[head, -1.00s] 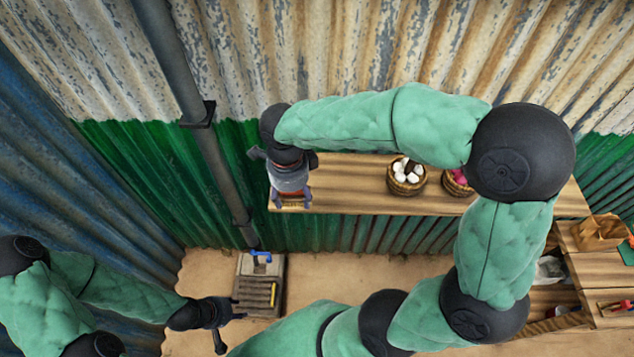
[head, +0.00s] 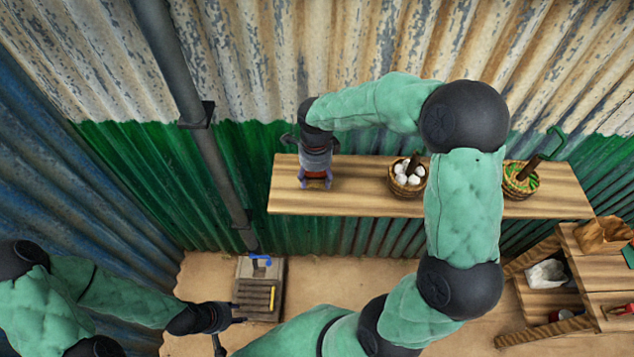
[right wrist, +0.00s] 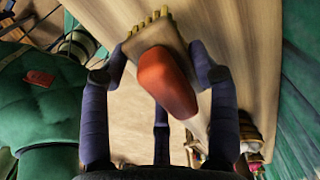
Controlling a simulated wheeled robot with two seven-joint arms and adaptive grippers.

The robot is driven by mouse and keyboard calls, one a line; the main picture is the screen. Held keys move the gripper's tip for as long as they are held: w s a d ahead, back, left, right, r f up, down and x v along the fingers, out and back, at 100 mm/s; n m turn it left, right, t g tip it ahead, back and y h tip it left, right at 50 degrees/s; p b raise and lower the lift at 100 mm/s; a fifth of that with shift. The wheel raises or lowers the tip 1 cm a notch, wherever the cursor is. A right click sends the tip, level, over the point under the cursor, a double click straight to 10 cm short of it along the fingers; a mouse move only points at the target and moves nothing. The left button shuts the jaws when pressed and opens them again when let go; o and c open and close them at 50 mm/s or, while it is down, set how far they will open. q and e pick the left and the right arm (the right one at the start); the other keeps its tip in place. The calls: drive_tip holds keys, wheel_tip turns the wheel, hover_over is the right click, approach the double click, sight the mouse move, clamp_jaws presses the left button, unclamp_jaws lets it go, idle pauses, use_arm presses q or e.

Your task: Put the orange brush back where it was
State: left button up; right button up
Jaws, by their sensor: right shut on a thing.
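The orange brush (right wrist: 166,80) is between the fingers of my right gripper (right wrist: 168,72) in the right wrist view. Its orange back faces the camera and its pale bristles (right wrist: 150,22) point away. My right gripper is shut on it, over the left part of the wooden shelf (head: 350,200). In the head view the right gripper (head: 316,180) hides most of the brush. I cannot tell whether the brush touches the shelf. My left gripper (head: 238,312) is empty and open, low at the left, beside the slatted grey basin.
A basket of white things (head: 408,178) stands mid-shelf. A basket with green contents (head: 521,180) stands further right. My right arm crosses the shelf between them. A blue tap (head: 261,261) is over the basin (head: 258,290).

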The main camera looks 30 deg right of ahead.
sight(317, 181)
drive_tip(key=shift+w+d+f, duration=0.1)
drive_tip(key=shift+d+f, duration=0.1)
drive_tip(key=shift+f, duration=0.05)
drive_tip(key=shift+w+d+f+b, duration=0.1)
drive_tip(key=shift+f+b, duration=0.2)
drive_tip(key=shift+f, duration=1.4)
drive_tip(key=shift+f, duration=0.1)
drive_tip(key=o, duration=1)
drive_tip(key=shift+r, duration=0.3)
wheel_tip(317, 181, up, 12)
drive_tip(key=shift+f+p, duration=0.2)
drive_tip(key=shift+p, duration=0.7)
